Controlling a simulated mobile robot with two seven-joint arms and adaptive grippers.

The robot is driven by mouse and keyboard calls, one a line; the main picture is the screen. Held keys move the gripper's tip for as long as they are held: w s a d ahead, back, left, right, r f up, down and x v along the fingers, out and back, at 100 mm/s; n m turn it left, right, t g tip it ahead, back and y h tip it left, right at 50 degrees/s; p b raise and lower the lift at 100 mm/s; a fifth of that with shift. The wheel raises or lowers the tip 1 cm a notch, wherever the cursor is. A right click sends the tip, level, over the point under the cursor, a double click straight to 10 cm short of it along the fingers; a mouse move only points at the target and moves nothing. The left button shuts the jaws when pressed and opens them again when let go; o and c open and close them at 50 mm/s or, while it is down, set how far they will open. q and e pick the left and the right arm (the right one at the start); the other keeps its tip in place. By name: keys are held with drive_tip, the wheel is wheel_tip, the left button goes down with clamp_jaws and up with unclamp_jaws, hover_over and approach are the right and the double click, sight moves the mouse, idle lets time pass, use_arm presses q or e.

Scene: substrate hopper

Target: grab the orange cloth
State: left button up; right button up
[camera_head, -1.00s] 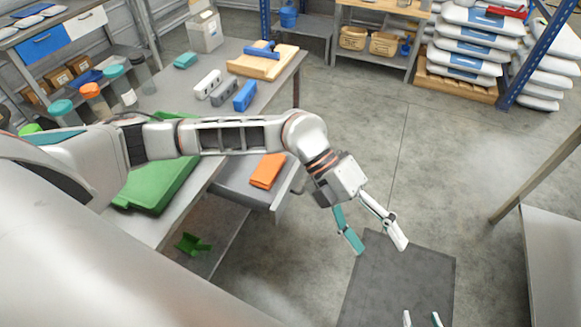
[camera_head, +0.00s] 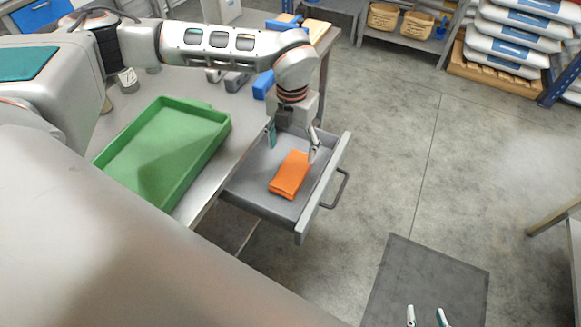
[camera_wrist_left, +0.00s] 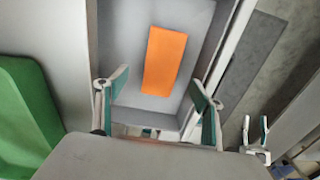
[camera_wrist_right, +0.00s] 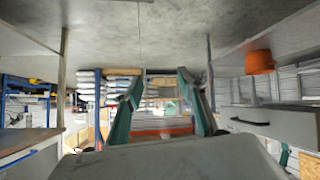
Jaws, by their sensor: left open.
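The orange cloth (camera_head: 289,175) lies folded flat in the open grey drawer (camera_head: 262,195) under the table. It also shows in the left wrist view (camera_wrist_left: 164,61), ahead of the fingertips and roughly between them. My left gripper (camera_head: 291,146) is open and empty above the drawer, pointing down at the cloth's far end, apart from it. Its two fingers stand wide apart in the left wrist view (camera_wrist_left: 160,92). My right gripper (camera_head: 427,315) shows only its fingertips at the bottom edge of the head view. In the right wrist view (camera_wrist_right: 157,88) its fingers are apart with nothing between them.
A green tray (camera_head: 165,150) stands on the table left of the drawer. The drawer's front with its handle (camera_head: 337,188) faces right. Blue blocks stand at the table's far end. Floor right of the drawer is clear, with a dark mat (camera_head: 430,275).

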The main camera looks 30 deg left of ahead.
sight(292, 170)
use_arm(q)
drive_tip(key=shift+f, duration=0.5)
drive_tip(key=shift+s+f, duration=0.1)
drive_tip(key=shift+f, duration=0.7)
drive_tip(key=shift+d+f, duration=0.1)
drive_tip(key=shift+f, duration=0.4)
drive_tip(key=f, duration=0.2)
drive_tip(key=f+b, duration=0.1)
drive_tip(key=f, duration=0.1)
drive_tip(key=shift+s+d+f, duration=0.15)
drive_tip(key=shift+s+f, duration=0.05)
drive_tip(key=shift+f, duration=0.2)
drive_tip(key=shift+r, duration=0.1)
use_arm(e)
drive_tip(key=shift+s+d+f, duration=0.1)
drive_tip(key=shift+s+f, duration=0.1)
drive_tip(key=shift+f, duration=0.25)
drive_tip(key=shift+s+d+f, duration=0.1)
drive_tip(key=shift+s+f, duration=0.05)
drive_tip(key=shift+f, duration=0.3)
use_arm(q)
drive_tip(key=c, duration=1.2)
use_arm(e)
drive_tip(key=shift+w+r, duration=0.1)
